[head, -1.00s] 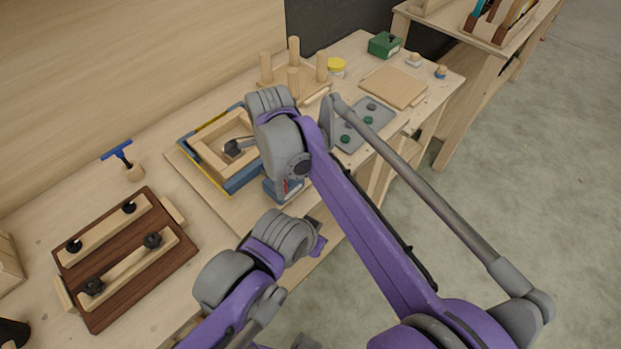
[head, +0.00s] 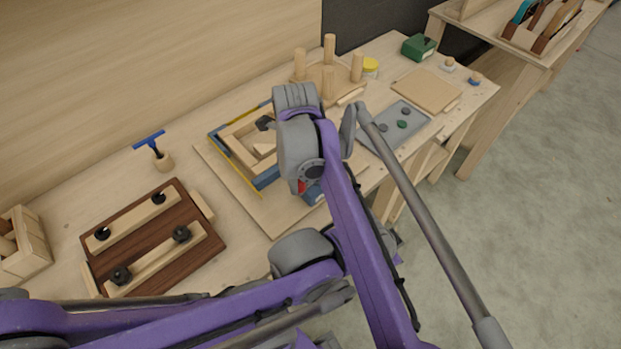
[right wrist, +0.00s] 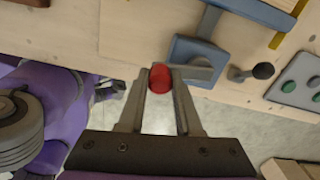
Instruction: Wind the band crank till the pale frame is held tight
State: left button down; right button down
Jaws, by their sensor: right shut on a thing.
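The pale frame (head: 236,134) lies on a board on the bench, with a blue and yellow band clamp (head: 226,158) around it. My right gripper (right wrist: 161,85) is shut on the red crank knob (right wrist: 160,77) in the right wrist view. In the head view the knob (head: 302,187) shows just below my right wrist. My right arm hides part of the frame and clamp. My left arm crosses the bottom of the head view, and its jaws cannot be made out clearly.
A dark brown board with pale bars and black knobs (head: 152,240) lies at the left. A blue-handled tool (head: 150,138) stands behind it. A peg stand (head: 329,80), a grey tray (head: 395,127) and a thin wooden panel (head: 427,90) lie to the right.

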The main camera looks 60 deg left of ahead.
jog(key=shift+s+a+m, duration=0.1)
jog(key=shift+a+m, duration=0.15)
jog(key=shift+m, duration=0.15)
jog(key=c, duration=0.6)
grip_release()
notch_tip(320, 180, up, 11)
jog(key=shift+p, duration=0.3)
jog(key=shift+f, duration=0.1)
